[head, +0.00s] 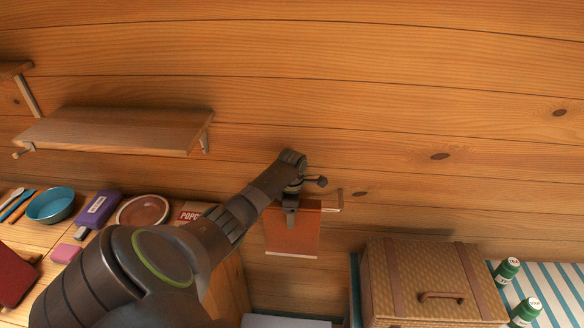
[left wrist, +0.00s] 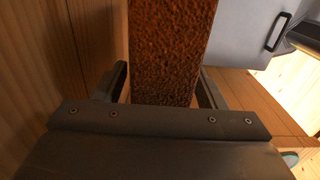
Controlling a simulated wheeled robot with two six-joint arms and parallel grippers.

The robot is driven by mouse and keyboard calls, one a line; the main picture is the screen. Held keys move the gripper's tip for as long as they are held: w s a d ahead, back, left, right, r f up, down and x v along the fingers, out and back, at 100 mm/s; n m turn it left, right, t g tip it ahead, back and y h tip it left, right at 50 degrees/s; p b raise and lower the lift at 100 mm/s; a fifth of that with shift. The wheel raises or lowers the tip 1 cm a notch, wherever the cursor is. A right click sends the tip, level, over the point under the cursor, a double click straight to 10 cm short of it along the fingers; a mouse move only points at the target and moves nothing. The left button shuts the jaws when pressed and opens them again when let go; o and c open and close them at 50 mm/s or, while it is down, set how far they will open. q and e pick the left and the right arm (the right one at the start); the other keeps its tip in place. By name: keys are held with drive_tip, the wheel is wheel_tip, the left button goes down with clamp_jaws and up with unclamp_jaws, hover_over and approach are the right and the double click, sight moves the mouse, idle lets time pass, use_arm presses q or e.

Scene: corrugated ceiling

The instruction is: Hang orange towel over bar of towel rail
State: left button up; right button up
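The orange towel (head: 306,232) is a flat folded piece hanging upright close to the plank wall, with a pale lower edge. In the left wrist view the towel (left wrist: 168,50) is a rough orange-brown strip filling the gap between my fingers. My left gripper (head: 291,208) reaches it from above, with one finger against each side. The towel rail (head: 340,201) is a thin metal piece that shows only at the towel's right edge. The towel hides the rest of its bar, so I cannot tell whether it lies over the bar or in front. My right gripper is not in view.
A wooden wall shelf (head: 115,130) is at upper left. A wicker basket (head: 420,285) and green jars (head: 507,270) stand at lower right. The wall above is clear.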

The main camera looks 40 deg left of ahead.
use_arm(q)
wheel_tip(320, 180, up, 18)
drive_tip(key=b, duration=0.1)
drive_tip(key=shift+f, duration=0.25)
idle(0.4)
